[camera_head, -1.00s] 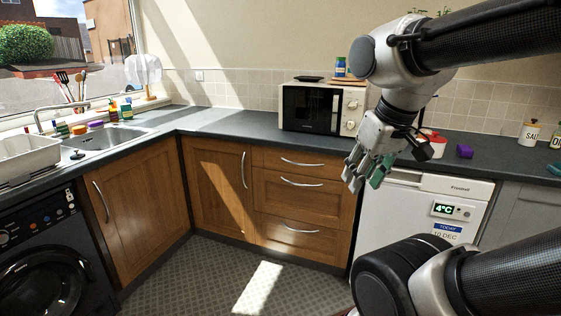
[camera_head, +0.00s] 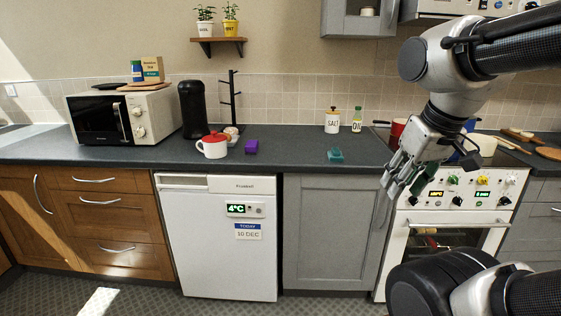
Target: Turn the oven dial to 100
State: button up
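The white oven (camera_head: 455,220) stands at the right, partly hidden by my arm. Its control panel carries a green-marked dial (camera_head: 452,180), a yellow-marked dial (camera_head: 482,181) and a pale dial (camera_head: 510,181). The digits and dial marks are too small to read surely. My gripper (camera_head: 401,188) hangs in front of the oven's left end, left of these dials and apart from them. Its fingers look spread, with nothing between them. It hides part of the panel.
Pots and a pan (camera_head: 485,144) stand on the hob behind my gripper. The worktop (camera_head: 290,155) holds a red-lidded white pot (camera_head: 213,146), a purple block (camera_head: 251,146), a teal item (camera_head: 335,155) and a salt jar (camera_head: 332,121). A white fridge (camera_head: 215,262) and grey cupboard (camera_head: 325,235) stand left.

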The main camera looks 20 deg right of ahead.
aim_at(413, 201)
jog(key=l+z, duration=0.3)
jog(key=l, duration=1.1)
jog(key=l+z, duration=0.3)
jog(key=l, duration=1.1)
jog(key=i+l+u, duration=0.1)
jog(key=u, duration=0.25)
jog(key=i+l+u, duration=0.1)
jog(key=u, duration=0.3)
jog(key=l+u, duration=0.1)
jog(key=u, duration=0.25)
jog(key=i+l, duration=0.05)
